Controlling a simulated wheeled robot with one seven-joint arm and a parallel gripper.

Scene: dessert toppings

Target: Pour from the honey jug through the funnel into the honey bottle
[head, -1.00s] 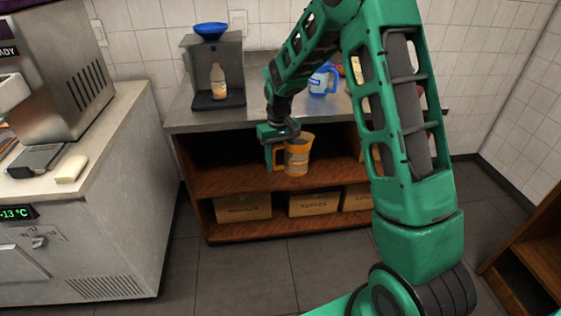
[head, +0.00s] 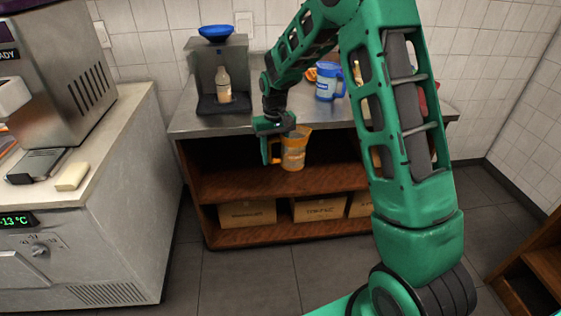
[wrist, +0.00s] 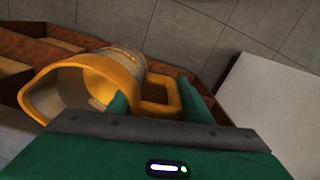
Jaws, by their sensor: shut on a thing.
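My gripper (head: 270,150) is shut on the handle of an orange-rimmed jug (head: 293,152), which I take as the honey jug. The jug hangs upright in front of the counter, below the top's edge. In the wrist view the jug (wrist: 137,68) shows its wide orange rim at left and its handle between my green fingers (wrist: 160,105). The honey bottle (head: 223,85), pale with a tan lower part, stands on the dark base of a stand on the counter. The blue funnel (head: 216,32) sits on top of that stand, above the bottle.
A blue jug (head: 328,82) stands on the counter (head: 262,118) behind my arm, with an orange item beside it. Open wooden shelves (head: 230,185) below hold cardboard boxes (head: 247,213). A grey machine cabinet (head: 100,220) stands at left. Free counter lies between stand and blue jug.

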